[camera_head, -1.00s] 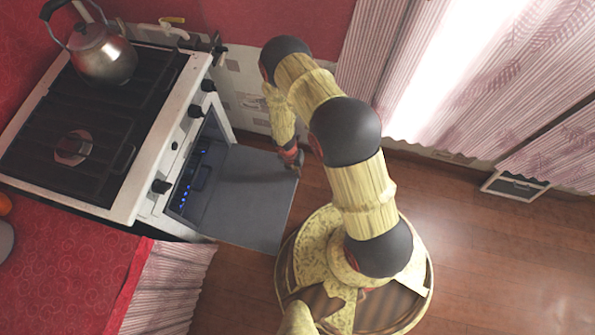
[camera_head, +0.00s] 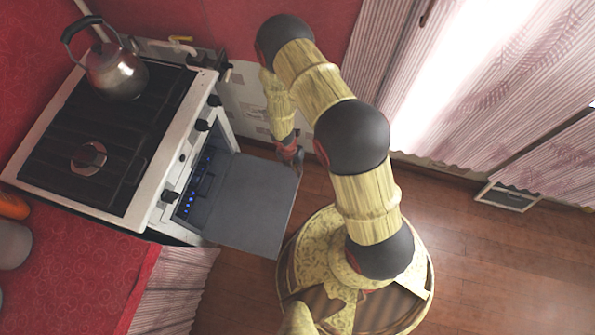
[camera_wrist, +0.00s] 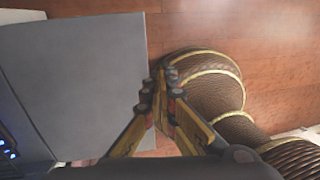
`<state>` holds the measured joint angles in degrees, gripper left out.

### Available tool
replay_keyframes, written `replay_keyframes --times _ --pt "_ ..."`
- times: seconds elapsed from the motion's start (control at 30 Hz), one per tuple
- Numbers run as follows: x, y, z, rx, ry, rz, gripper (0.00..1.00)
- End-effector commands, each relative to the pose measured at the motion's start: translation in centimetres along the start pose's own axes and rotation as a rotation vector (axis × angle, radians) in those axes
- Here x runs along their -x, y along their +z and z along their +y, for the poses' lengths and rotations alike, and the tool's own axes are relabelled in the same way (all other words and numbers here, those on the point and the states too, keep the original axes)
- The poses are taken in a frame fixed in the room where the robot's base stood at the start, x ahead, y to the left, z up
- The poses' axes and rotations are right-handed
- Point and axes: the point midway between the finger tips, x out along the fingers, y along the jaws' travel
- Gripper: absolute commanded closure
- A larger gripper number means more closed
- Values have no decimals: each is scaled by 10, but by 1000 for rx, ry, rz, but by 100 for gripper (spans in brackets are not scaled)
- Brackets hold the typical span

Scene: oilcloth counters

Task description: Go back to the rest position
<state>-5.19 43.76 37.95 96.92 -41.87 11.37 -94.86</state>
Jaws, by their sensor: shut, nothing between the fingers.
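My gripper (camera_head: 292,158) hangs at the end of my bent arm, beside the far right corner of the lowered oven door (camera_head: 250,203). In the wrist view my gripper (camera_wrist: 160,88) is shut and empty, its fingertips together near the edge of the grey door (camera_wrist: 85,75). I cannot tell the exact height gap between gripper and door. My own round base shows to the right of the door.
The white stove (camera_head: 103,143) stands at the left with a kettle (camera_head: 117,73) on it. A red counter (camera_head: 75,255) is at the lower left. Pink curtains (camera_head: 455,80) hang at the back right. Wooden floor (camera_head: 500,260) is clear at the right.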

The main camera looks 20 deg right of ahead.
Motion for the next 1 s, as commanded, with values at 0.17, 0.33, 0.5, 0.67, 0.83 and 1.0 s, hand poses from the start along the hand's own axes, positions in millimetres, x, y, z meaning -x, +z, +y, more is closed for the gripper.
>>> replay_keyframes --times 0.17,0.33,0.5,0.67,0.83,1.0 --pt "7 0 -2 1 -1 1 100" --pt "7 0 -2 1 -1 1 100" --pt "7 -1 -4 -74 -8 1 100" --pt "6 -10 -26 -322 -84 12 100" --pt "19 -32 -62 -637 -201 17 100" --pt "68 -34 -80 -970 -261 -19 100"
